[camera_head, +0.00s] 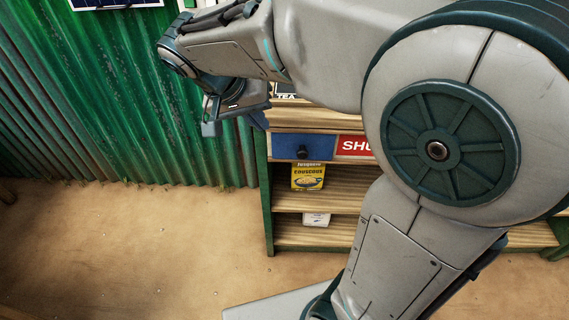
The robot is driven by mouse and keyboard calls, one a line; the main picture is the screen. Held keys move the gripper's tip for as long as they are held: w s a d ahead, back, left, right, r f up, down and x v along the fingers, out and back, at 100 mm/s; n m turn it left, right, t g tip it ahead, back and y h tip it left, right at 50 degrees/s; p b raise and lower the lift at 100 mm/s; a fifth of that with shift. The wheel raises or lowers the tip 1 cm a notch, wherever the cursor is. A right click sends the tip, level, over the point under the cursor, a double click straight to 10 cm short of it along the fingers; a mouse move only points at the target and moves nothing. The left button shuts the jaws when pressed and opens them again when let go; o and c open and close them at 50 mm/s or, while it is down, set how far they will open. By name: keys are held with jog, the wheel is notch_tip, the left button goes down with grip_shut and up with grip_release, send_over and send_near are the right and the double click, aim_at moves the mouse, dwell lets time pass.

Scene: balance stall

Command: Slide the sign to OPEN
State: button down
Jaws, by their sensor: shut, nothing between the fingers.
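The sign is set in the front of the wooden stall, below its top. A blue panel (283,147) with a black knob (303,152) covers its left part. To the right, a red field (353,145) shows the white letters "SHU"; the rest is hidden behind my arm. My gripper (211,128) is shut and empty. In the picture it is to the left of the stall and a little above the knob, apart from it.
The wooden stall (268,205) has green posts and shelves. A yellow couscous box (308,176) stands on the upper shelf and a white packet (316,219) on the lower one. A green corrugated wall (95,100) is behind. The sandy ground (150,250) at left is clear.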

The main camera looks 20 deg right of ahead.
jog(key=shift+m+h, duration=0.4)
jog(key=shift+h, duration=0.1)
jog(key=f, duration=0.1)
jog(key=w+a+f+b, duration=0.2)
jog(key=shift+a+f, duration=0.1)
jog(key=shift+f, duration=0.15)
jog(key=shift+s, duration=0.1)
jog(key=b, duration=0.3)
send_near(287, 149)
notch_tip(287, 149, down, 4)
jog(key=d, duration=0.1)
jog(key=s+d, duration=0.1)
jog(key=d+b, duration=0.1)
jog(key=shift+s+d+f, duration=0.15)
jog(key=shift+s+f, duration=0.15)
jog(key=shift+s+d, duration=0.1)
jog(key=shift+d, duration=0.3)
